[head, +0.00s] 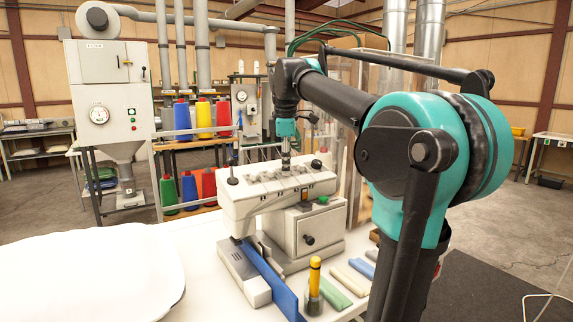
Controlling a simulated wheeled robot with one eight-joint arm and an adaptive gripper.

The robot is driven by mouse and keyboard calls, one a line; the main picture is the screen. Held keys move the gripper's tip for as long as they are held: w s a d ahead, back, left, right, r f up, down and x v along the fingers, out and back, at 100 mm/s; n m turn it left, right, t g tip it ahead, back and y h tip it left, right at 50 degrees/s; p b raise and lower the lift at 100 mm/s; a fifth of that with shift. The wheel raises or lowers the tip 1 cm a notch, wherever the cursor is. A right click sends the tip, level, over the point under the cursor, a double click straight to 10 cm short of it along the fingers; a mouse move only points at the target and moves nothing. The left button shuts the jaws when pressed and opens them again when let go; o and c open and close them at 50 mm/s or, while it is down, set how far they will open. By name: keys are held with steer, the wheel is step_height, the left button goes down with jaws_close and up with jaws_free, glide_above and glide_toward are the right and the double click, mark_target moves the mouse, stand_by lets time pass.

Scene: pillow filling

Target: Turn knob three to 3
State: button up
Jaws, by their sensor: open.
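A cream sewing machine (318,232) stands on the white table (205,245). Several small fittings with pale plates line the top of its arm (270,182). They are too small for me to read any numbers or to tell which one is knob three. A dark round knob (232,180) sticks up at the left end of the top. My gripper (286,168) points straight down over the right part of the machine's top, at or just above it. It is open; the picture is too small to show whether it touches a knob.
A white pillow (85,275) lies at the left front. A blue strip (270,283) runs from the machine to the front. A yellow-handled tool (314,280) stands upright beside colored bars (335,285). Thread cones (205,118) fill a rack behind. A clear panel stands right of the machine.

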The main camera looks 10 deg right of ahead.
steer(key=shift+f, duration=0.2)
jaws_close()
steer(key=shift+m, duration=0.3)
